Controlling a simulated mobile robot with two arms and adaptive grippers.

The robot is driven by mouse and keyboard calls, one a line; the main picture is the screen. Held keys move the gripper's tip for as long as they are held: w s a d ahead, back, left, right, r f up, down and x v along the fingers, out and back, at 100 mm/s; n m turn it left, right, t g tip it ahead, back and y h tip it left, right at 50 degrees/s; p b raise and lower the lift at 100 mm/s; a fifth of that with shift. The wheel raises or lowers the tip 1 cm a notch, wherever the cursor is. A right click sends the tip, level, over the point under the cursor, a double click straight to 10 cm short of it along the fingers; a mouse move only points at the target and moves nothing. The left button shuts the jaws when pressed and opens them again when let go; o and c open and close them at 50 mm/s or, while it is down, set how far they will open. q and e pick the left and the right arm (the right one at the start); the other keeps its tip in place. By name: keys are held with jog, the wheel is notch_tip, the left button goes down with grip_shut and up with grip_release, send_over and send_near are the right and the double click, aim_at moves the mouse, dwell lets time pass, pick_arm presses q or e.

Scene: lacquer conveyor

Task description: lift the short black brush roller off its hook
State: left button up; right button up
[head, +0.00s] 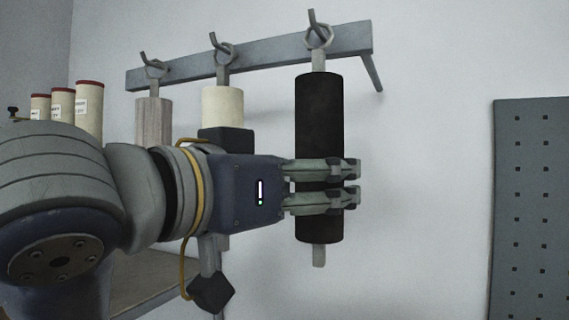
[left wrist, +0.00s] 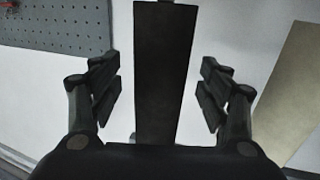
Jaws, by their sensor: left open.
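The short black brush roller (head: 319,115) hangs upright by a ring from the right-hand hook (head: 319,32) of a grey wall rail. My left gripper (head: 352,184) is at the lower half of the roller in the head view, with its fingers in front of the black body. In the left wrist view the roller (left wrist: 162,75) stands between the two open fingers of my left gripper (left wrist: 160,92), with a gap on both sides. The roller's grey lower end (head: 319,256) shows below the fingers. My right gripper is in neither view.
A cream roller (head: 222,107) and a greyish-brown roller (head: 153,121) hang from the other hooks of the rail (head: 270,53). Several cream cylinders with red tops (head: 89,108) stand at the left. A grey pegboard (head: 530,200) is on the right. The wall between is bare.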

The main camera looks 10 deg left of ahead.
pick_arm(q)
jog(key=shift+p+x, duration=0.3)
jog(key=shift+x, duration=0.9)
jog(key=shift+w, duration=0.1)
jog(key=shift+c, duration=0.2)
jog(key=c, duration=1.3)
jog(key=o, duration=0.6)
jog(key=shift+r, duration=0.1)
jog(key=c, duration=0.5)
